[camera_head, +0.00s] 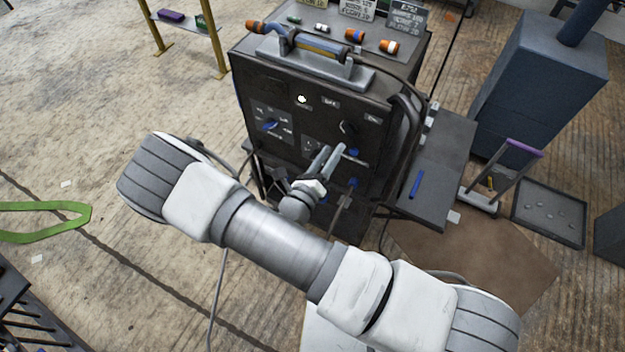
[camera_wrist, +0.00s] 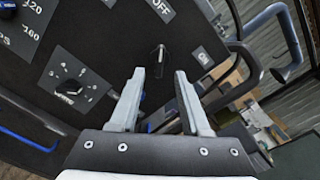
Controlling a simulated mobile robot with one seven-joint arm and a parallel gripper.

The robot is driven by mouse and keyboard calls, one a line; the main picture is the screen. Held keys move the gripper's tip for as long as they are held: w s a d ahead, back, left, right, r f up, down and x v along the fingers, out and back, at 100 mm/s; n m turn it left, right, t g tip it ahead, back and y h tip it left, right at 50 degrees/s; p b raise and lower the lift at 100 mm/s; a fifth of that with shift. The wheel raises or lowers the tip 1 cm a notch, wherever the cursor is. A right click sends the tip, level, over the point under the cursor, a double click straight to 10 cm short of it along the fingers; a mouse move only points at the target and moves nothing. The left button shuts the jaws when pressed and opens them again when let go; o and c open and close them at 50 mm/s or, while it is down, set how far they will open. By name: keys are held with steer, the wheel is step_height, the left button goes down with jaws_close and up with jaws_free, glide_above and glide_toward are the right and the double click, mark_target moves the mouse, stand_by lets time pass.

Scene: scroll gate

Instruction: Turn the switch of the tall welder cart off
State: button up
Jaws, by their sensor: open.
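The welder cart (camera_head: 290,86) is a dark box with a control panel, standing upright in front of me in the head view. Its black switch (camera_head: 348,128) sits on the panel's right side, between an OFF label (camera_head: 330,103) and an ON label (camera_head: 373,118). In the wrist view the switch (camera_wrist: 158,55) is just beyond the fingertips, between them in the picture; its exact setting is hard to tell. My gripper (camera_head: 331,149) is open and empty, its fingers pointing at the panel just below the switch. In the wrist view my gripper (camera_wrist: 160,74) shows no visible contact with it.
A dial (camera_wrist: 69,88) with a scale lies left of the fingers. Cables (camera_head: 408,110) hang on the cart's right side by a dark side shelf (camera_head: 440,170). Orange-capped parts (camera_head: 389,46) lie on top. A blue-grey cabinet (camera_head: 535,85) stands right; the floor at left is mostly free.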

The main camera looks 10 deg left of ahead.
steer(key=v, duration=1)
steer(key=shift+s+b, duration=0.2)
steer(key=shift+b, duration=0.1)
steer(key=s+d+r+m+g+h, duration=0.2)
steer(key=d+r+m+g+h, duration=0.2)
steer(key=d+r+m+g, duration=1.55)
steer(key=s+r+m+t+y, duration=0.3)
steer(key=r+m+t+y, duration=0.1)
steer(key=m, duration=0.6)
steer(key=s+d+r+m+t+y, duration=0.1)
steer(key=s+r+m+t+y, duration=0.2)
steer(key=r+m+y, duration=0.3)
step_height(320, 180, up, 2)
steer(key=m+t, duration=0.1)
steer(key=m, duration=0.3)
steer(key=shift+s+r+m, duration=0.2)
steer(key=shift+s+m, duration=0.05)
steer(key=shift+m, duration=0.1)
